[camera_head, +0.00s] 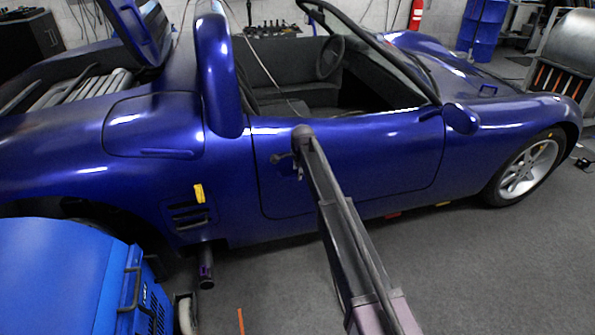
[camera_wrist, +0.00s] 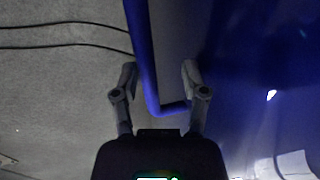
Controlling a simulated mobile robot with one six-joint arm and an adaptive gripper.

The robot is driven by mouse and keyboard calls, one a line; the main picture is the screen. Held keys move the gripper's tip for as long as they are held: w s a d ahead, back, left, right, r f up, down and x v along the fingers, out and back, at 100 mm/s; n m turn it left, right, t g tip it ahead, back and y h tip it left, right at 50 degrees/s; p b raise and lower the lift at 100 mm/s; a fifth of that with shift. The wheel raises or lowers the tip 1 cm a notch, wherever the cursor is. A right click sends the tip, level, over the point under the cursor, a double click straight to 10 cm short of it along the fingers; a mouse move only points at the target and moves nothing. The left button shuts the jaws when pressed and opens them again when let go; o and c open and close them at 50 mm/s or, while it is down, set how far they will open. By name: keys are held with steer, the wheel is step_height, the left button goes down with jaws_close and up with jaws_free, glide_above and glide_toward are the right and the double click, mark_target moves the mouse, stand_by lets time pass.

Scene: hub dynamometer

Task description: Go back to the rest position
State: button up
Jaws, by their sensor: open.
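My gripper (camera_wrist: 159,72) shows in the wrist view with its two dark fingers spread apart. A blue bar (camera_wrist: 142,50) runs down from the top between the fingers and bends to the right at its lower end. The fingers look apart from the bar, but I cannot tell how deep it lies. In the head view, a long dark arm-like shape reaches up to the car door from the bottom; the gripper cannot be made out clearly there.
A blue open-top car (camera_head: 370,160) fills the middle of the head view. A blue machine (camera_head: 60,275) stands at the lower left. Grey floor (camera_head: 490,270) is open at the lower right. Dark cables (camera_wrist: 60,30) lie on the floor in the wrist view.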

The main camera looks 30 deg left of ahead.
steer(key=shift+s, duration=0.1)
steer(key=s+d+n+h, duration=0.1)
steer(key=s+d+n, duration=0.1)
steer(key=d, duration=1.6)
steer(key=s+d+n+h, duration=0.1)
steer(key=d+n, duration=0.1)
steer(key=d, duration=1.6)
steer(key=s+d+n+g, duration=0.1)
steer(key=s+d+n, duration=0.1)
steer(key=s+d, duration=1)
steer(key=s+d+n+g, duration=0.1)
steer(key=s+d+n, duration=0.1)
steer(key=s+d, duration=1.05)
steer(key=w+d+r+p, duration=0.1)
steer(key=w+r+p, duration=0.1)
steer(key=r+p, duration=1.3)
steer(key=w+d+r+p, duration=0.2)
steer(key=r+p, duration=1.2)
steer(key=p, duration=0.1)
steer(key=shift+w+d+r, duration=0.25)
steer(key=shift+r, duration=0.1)
steer(key=shift+a, duration=0.1)
